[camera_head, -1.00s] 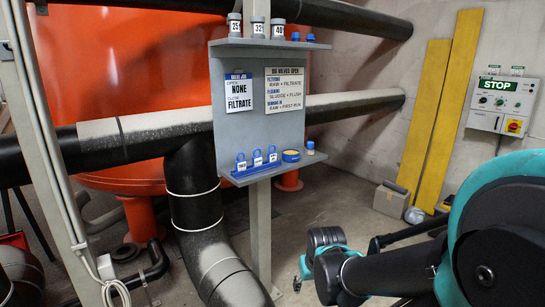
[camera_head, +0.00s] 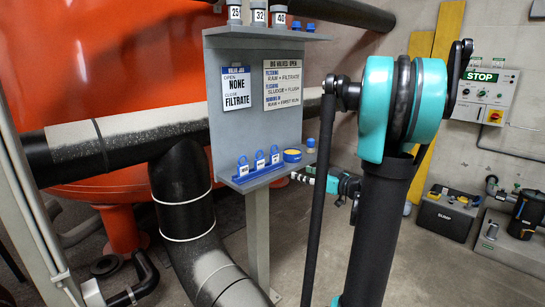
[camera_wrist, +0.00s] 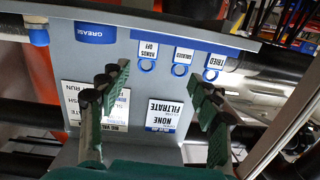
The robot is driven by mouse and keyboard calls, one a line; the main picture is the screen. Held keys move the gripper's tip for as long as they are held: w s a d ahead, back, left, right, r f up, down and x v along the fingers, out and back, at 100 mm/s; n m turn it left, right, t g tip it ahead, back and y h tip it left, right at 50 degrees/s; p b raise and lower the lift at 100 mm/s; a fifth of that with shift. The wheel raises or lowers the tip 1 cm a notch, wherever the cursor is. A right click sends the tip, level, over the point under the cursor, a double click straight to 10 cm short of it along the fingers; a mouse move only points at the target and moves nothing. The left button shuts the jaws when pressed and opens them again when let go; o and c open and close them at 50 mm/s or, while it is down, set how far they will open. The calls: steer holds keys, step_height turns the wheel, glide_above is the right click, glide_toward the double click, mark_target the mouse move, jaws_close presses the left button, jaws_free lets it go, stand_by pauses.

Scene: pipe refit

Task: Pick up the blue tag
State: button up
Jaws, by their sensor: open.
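Three blue ring-topped tags with white labels stand in a row in a blue rack (camera_wrist: 235,52) on the lower grey shelf: a left tag (camera_head: 242,168), a middle tag (camera_head: 259,161) and a right tag (camera_head: 275,156). In the upside-down wrist view they show as one labelled "HANDS OFF" (camera_wrist: 148,64), a middle one (camera_wrist: 180,68) and one labelled "TRIED" (camera_wrist: 211,73). My gripper (camera_wrist: 160,88) is open and empty, its fingers spread wide, pointing toward the tags and apart from them. In the head view my gripper (camera_head: 302,177) is at the shelf's right end.
A grey backboard (camera_head: 245,125) with two notices rises behind. The upper shelf (camera_head: 265,38) holds several numbered grey items. Black pipes (camera_head: 180,190) run to the left.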

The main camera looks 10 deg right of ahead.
steer(key=d+r, duration=0.1)
glide_toward(276, 156)
steer(key=shift+t, duration=0.4)
steer(key=x, duration=1)
steer(key=shift+w+a+f, duration=0.1)
steer(key=shift+a+f, duration=0.15)
steer(key=shift+a, duration=0.1)
steer(key=c, duration=1.1)
